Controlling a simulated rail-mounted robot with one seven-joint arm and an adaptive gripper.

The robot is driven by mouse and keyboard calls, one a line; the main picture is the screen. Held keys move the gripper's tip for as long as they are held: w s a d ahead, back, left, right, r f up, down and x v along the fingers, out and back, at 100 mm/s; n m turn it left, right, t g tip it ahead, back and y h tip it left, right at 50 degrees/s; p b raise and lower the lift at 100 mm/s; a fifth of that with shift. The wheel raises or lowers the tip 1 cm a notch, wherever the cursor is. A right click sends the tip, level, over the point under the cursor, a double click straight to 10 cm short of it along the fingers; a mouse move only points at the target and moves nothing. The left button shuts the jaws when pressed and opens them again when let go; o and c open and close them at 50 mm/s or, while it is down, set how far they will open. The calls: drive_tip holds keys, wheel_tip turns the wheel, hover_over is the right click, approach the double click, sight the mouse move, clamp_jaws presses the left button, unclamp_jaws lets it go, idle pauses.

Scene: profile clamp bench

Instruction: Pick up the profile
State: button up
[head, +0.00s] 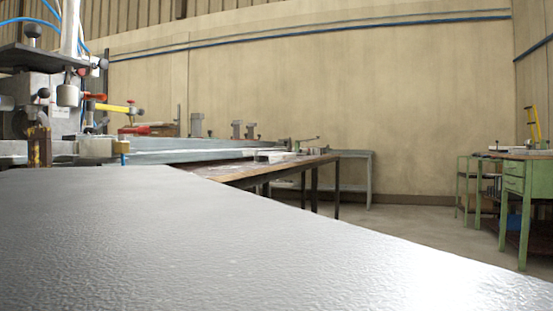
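A long grey metal piece (200,154) lies level on the bench in the left middle of the head view. It may be the profile or a rail of the bench, and I cannot tell which. Its left part is behind clamp parts. My gripper does not show in this view, and nothing is seen to hold the long piece.
A clamp machine (42,95) with blue hoses and red and yellow handles stands at the left. A wooden-topped bench (245,172) runs behind a large grey textured surface (190,235) in front. A green workbench (525,178) stands right, with open floor (420,220) between.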

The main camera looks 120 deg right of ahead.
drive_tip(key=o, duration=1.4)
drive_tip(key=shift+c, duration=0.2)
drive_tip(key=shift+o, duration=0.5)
